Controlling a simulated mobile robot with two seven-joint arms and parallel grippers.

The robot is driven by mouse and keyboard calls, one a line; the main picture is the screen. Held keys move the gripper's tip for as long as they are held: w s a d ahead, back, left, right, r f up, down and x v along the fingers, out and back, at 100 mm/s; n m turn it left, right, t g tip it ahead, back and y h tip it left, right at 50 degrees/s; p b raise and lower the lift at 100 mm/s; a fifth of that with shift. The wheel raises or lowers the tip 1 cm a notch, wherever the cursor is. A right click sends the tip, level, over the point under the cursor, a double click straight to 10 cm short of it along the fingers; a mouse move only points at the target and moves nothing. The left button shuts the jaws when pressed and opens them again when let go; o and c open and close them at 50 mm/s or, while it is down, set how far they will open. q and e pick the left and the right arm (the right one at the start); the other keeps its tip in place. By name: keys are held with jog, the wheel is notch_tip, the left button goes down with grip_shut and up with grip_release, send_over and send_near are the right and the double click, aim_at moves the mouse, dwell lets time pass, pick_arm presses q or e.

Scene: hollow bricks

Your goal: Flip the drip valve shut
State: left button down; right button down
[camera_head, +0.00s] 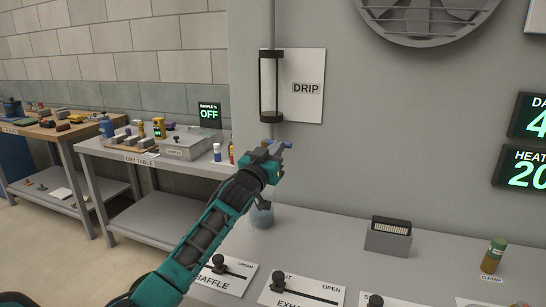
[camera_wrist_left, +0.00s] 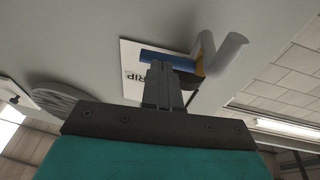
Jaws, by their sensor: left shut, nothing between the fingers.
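The drip valve's blue lever (camera_head: 287,146) pokes out to the right, roughly level, just below the clear drip tube (camera_head: 270,88) on the wall beside the DRIP sign (camera_head: 308,88). The valve body is largely hidden behind the gripper. My right gripper is out of view.
A round flask (camera_head: 262,216) stands on the counter below, partly hidden by my left arm. Slider panels (camera_head: 300,290) line the counter's front. The wall right of the lever is clear.

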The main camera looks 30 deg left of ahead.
pick_arm(q)
jog(key=n+y, duration=0.1)
jog(key=n+y+b, duration=0.1)
jog(key=shift+w+d+g+y, duration=0.1)
jog(key=shift+w+g+y, duration=0.2)
jog(key=shift+g, duration=0.1)
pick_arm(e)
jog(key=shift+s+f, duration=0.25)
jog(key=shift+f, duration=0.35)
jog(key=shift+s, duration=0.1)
